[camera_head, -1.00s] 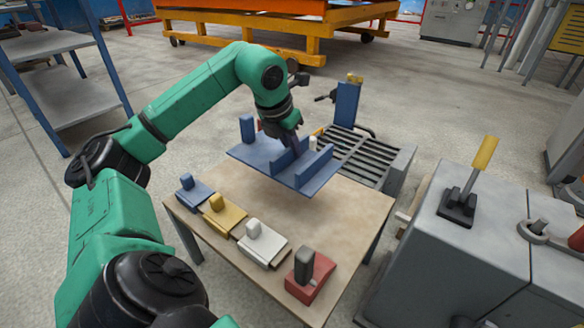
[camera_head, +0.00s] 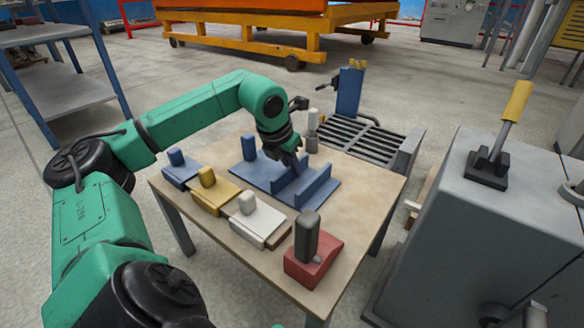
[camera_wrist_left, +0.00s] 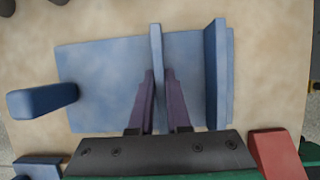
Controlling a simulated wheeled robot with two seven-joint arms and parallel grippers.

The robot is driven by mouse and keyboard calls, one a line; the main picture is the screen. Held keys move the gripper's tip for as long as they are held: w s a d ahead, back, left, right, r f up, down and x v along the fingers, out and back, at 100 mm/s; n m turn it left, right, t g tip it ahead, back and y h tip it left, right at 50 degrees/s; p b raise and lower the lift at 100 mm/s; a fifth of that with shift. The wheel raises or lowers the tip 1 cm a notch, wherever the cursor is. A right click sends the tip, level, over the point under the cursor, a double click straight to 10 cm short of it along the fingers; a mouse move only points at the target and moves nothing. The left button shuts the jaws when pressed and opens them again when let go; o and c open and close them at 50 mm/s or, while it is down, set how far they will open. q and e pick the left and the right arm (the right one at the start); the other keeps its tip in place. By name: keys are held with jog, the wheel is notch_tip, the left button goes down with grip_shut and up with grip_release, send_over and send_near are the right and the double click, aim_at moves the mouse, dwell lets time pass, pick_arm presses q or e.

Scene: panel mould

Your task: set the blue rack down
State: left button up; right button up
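The blue rack (camera_head: 316,188) is a flat plate with upright fins and a post at its left end. It lies level at the tabletop, with no clear gap under it in the head view. My left gripper (camera_head: 296,169) comes down from above onto its middle fin. In the left wrist view the two fingers (camera_wrist_left: 158,85) stand on either side of that fin, close against it, and the rack's plate (camera_wrist_left: 100,75) spreads out around them. My right gripper is not in view.
The table (camera_head: 338,263) also holds blue (camera_head: 178,170), yellow (camera_head: 213,193), white (camera_head: 256,221) and red (camera_head: 314,262) blocks along its near edge. A grey slatted piece (camera_head: 352,138) is behind the rack. A grey machine with a yellow-handled lever (camera_head: 513,105) stands right.

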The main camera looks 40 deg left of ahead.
pick_arm(q)
jog(key=o, duration=0.4)
jog(key=shift+c, duration=0.2)
jog(key=shift+r, duration=0.15)
jog(key=p+v, duration=0.4)
jog(key=v, duration=0.8)
jog(key=shift+p, duration=0.4)
jog(key=shift+s, duration=0.1)
